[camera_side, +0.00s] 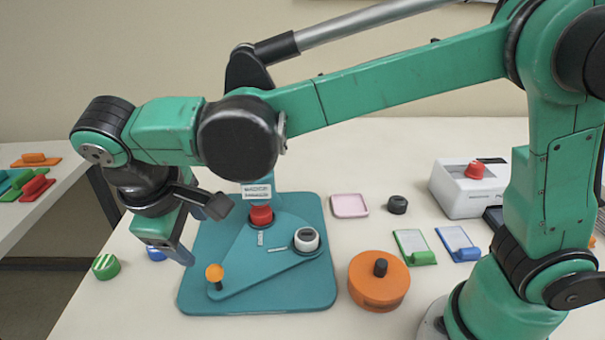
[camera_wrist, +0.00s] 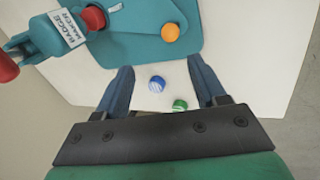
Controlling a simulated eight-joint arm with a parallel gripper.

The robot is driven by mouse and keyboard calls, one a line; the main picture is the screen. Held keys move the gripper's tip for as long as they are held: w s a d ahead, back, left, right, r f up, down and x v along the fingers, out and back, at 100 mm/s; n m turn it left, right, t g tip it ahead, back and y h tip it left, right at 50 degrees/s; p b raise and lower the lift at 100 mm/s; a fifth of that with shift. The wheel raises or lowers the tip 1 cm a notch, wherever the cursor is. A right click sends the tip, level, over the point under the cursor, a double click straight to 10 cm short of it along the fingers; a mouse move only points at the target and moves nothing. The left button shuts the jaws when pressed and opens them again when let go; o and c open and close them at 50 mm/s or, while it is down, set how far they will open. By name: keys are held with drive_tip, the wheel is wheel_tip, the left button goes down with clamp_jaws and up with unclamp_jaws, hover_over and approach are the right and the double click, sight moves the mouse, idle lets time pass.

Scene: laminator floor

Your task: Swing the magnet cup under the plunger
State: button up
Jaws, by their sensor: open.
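The teal badge press (camera_side: 325,285) stands mid-table, with a label (camera_side: 256,191) on its head. Its swing plate (camera_side: 245,266) has an orange knob (camera_side: 215,273) at the front left. A white cup with a dark top (camera_side: 307,239), seemingly the magnet cup, sits at the plate's right end, to the side of the head. A red round part (camera_side: 262,215) shows below the head; I cannot tell plunger from cup there. My gripper (camera_side: 205,236) is open and empty, above and left of the orange knob. The wrist view shows the knob (camera_wrist: 170,33) beyond the open fingers (camera_wrist: 160,70).
Green (camera_side: 105,266) and blue (camera_side: 156,253) caps lie left of the press. An orange disc with a black knob (camera_side: 378,290), a pink tray (camera_side: 349,205), a black knob (camera_side: 397,204), two cards (camera_side: 413,246) and a white box (camera_side: 455,192) stand to the right.

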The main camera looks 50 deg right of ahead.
sight(212, 271)
drive_tip(key=x, duration=0.6)
drive_tip(key=a+x, duration=0.1)
drive_tip(key=x, duration=0.2)
drive_tip(key=shift+s+f, duration=0.3)
drive_tip(key=shift+f, duration=0.3)
clamp_jaws()
idle(0.8)
